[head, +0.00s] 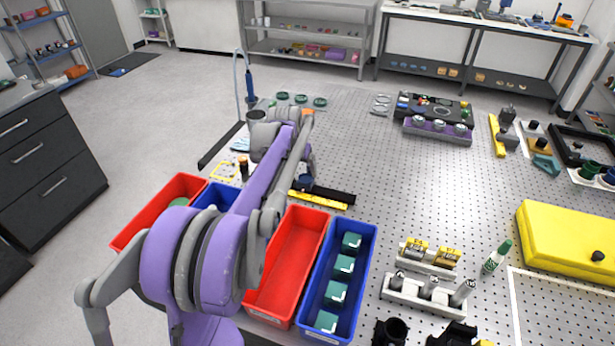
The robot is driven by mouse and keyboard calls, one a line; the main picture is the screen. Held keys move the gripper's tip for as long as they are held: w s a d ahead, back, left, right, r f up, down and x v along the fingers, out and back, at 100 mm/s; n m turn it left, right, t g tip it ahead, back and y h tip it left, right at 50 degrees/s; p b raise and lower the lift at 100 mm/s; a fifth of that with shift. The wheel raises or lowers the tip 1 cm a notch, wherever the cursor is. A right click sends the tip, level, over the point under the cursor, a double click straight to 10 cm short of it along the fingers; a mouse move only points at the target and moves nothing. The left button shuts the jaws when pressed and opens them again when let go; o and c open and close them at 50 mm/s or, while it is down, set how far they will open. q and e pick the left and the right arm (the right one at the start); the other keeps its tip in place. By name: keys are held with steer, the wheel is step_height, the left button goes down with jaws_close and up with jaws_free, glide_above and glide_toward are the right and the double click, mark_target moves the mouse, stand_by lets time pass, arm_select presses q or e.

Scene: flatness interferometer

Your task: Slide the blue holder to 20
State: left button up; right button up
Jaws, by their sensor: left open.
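The small dark blue holder (306,183) sits on a black rail (340,196) that has a yellow scale strip (322,201) along its near side. The holder is near the left part of the visible rail; the rail's left end is hidden behind my arm. The scale's numbers are too small to read. My left arm reaches up from the lower left and bends down towards the rail. My left gripper (307,168) is open, close to the holder and partly hidden by my own arm links. I cannot tell whether it touches the holder. My right gripper is out of view.
Red (312,232) and blue (367,250) bins stand in front of the rail, the blue one holding several green blocks. A white rack (415,297) and a yellow case (570,240) are to the right. The perforated table (430,185) is largely clear right of the rail.

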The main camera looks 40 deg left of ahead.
mark_target(305, 180)
arm_select(q)
steer(key=x, duration=0.8)
steer(key=shift+w, duration=0.15)
steer(key=shift+c, duration=0.2)
jaws_close()
